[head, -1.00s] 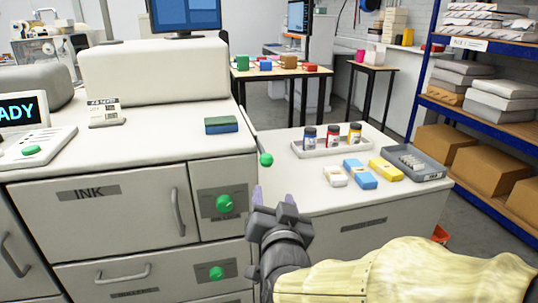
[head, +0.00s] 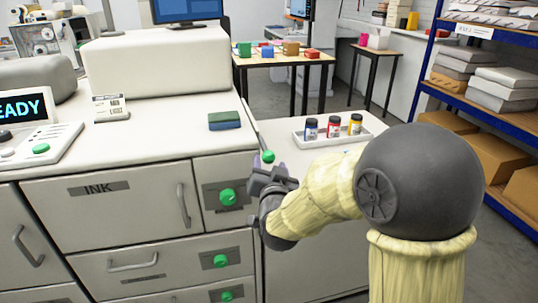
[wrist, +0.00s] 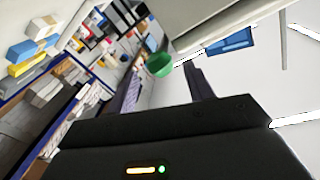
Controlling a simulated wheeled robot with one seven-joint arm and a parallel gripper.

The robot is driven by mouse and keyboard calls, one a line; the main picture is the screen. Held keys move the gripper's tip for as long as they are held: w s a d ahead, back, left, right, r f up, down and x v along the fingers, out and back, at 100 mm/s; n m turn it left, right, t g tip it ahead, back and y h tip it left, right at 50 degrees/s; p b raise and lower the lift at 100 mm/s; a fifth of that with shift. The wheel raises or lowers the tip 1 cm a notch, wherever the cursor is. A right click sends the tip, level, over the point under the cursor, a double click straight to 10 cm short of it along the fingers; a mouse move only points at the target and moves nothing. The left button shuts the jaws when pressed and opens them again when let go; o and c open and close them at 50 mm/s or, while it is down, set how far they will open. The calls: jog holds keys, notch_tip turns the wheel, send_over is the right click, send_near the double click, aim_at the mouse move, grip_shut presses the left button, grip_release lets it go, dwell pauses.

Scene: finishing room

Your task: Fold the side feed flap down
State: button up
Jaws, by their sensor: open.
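A green knob (head: 268,157) sticks out at the right side of the white machine (head: 130,140), near its top edge. The side feed flap itself is seen almost edge-on beside the machine, so its angle is hard to tell. My gripper (head: 267,170) is open just below and in front of this knob, partly covering the area. In the wrist view the green knob (wrist: 158,64) shows between my two open fingers (wrist: 161,76), near their tips. I cannot tell whether either finger touches it.
More green knobs (head: 227,196) sit on the machine's front, close left of my gripper. A white side counter (head: 283,130) holds a tray (head: 299,136) of ink bottles (head: 333,126). A green-blue block (head: 224,120) lies on the machine top. Blue shelving (head: 470,99) stands at right.

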aim_at(269, 160)
jog(key=w, duration=0.4)
jog(key=shift+w+a, duration=0.25)
jog(key=shift+w, duration=0.1)
jog(key=shift+s, duration=0.1)
grip_shut()
